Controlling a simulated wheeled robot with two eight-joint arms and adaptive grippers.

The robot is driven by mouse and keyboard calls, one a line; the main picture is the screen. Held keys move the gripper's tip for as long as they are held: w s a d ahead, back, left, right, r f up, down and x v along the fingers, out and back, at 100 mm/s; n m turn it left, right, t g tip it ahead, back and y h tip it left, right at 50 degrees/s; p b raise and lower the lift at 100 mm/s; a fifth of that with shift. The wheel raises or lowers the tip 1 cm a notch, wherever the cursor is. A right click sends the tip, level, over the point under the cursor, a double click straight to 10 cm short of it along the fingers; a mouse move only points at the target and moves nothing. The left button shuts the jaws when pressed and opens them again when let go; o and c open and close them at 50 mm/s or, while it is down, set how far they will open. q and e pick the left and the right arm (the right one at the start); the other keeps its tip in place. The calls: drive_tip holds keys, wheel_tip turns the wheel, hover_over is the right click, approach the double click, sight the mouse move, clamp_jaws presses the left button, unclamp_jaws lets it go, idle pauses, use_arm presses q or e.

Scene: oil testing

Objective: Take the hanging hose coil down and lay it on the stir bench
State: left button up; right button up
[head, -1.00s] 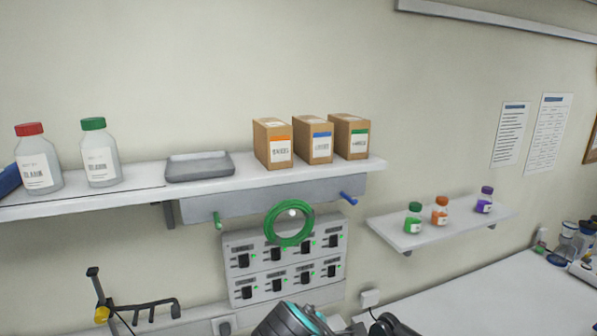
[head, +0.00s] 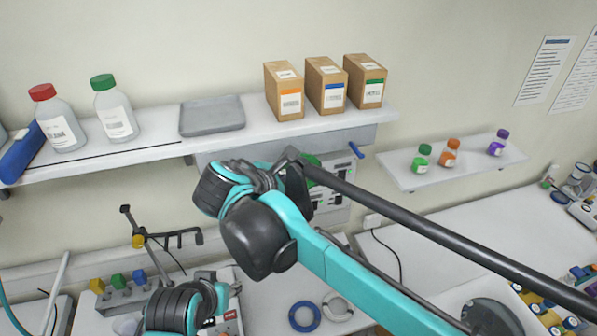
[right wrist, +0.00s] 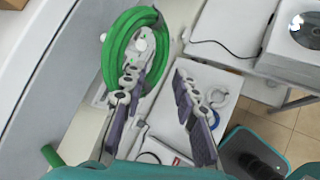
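The green hose coil (right wrist: 128,48) hangs at the wall rail in the right wrist view. In the head view only a sliver of the coil (head: 313,162) shows behind my right arm. My right gripper (right wrist: 157,72) is open, its two fingers well apart.
A shelf (head: 150,142) above carries bottles, a grey tray (head: 212,115) and boxes. A clamp stand (head: 150,240) stands left. A small shelf (head: 460,165) holds vials.

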sight(305, 186)
drive_tip(key=x, duration=0.6)
drive_tip(key=shift+s, duration=0.1)
clamp_jaws()
